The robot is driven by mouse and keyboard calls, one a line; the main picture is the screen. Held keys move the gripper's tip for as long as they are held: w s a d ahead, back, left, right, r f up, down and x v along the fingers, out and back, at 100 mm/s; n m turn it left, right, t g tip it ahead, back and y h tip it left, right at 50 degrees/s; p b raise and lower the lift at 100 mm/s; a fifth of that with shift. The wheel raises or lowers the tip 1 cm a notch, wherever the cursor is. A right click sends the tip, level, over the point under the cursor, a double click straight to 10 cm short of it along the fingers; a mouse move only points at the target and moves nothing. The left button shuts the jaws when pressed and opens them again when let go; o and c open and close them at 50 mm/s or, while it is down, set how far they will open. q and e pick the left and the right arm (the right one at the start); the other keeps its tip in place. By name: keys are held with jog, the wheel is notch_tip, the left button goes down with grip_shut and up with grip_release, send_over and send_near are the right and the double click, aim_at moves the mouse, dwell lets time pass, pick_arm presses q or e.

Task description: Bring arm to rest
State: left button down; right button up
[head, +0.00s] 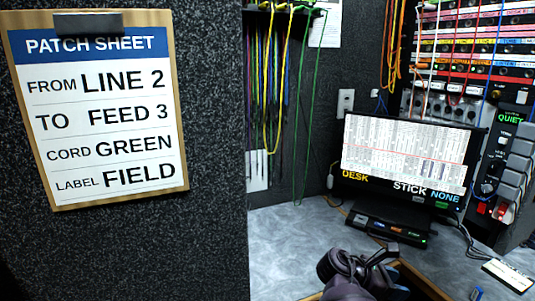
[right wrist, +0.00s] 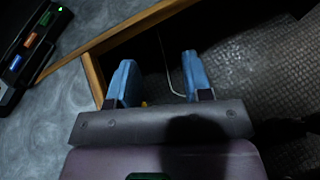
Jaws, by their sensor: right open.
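My right gripper (head: 374,266) shows at the bottom of the head view, low in front of the desk's front edge. In the right wrist view its two blue fingertips (right wrist: 156,78) stand wide apart with nothing between them. Below them in that view are a dark floor and the wooden edge of the desk (right wrist: 93,78). The gripper touches nothing that I can see. My left gripper is not in view.
A patch sheet (head: 105,108) on a clipboard hangs on the dark wall at left. On the grey desk (head: 285,225) stand a monitor (head: 405,155) and a black device (head: 385,231). Coloured cords (head: 275,80) hang behind. A patch rack (head: 465,45) is at right.

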jog(key=s+d+f+m+t+y+p, duration=0.25)
jog(key=s+f+t, duration=0.2)
jog(key=s, duration=0.35)
jog(key=s+d+f+m+t+y+p, duration=0.2)
jog(key=s+f+m+t+y+p, duration=0.15)
jog(key=s+f, duration=0.35)
pick_arm(q)
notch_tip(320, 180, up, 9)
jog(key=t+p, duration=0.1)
jog(key=p, duration=0.2)
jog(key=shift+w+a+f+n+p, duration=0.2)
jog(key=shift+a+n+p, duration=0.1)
jog(key=shift+p, duration=0.1)
pick_arm(e)
jog(key=s+a+r+m+t+y, duration=0.1)
jog(key=s+a+m+y, duration=0.1)
jog(key=s, duration=0.5)
jog(key=s+a+r+m+t+y, duration=0.1)
jog(key=s+a+r+m+y, duration=0.1)
jog(key=s+m, duration=0.3)
jog(key=s+a+r+m+t+y, duration=0.1)
jog(key=s+a+m+y, duration=0.2)
jog(key=s, duration=0.8)
jog(key=shift+s+a+r+m, duration=0.15)
jog(key=shift+a+r+m, duration=0.2)
jog(key=shift+m, duration=0.15)
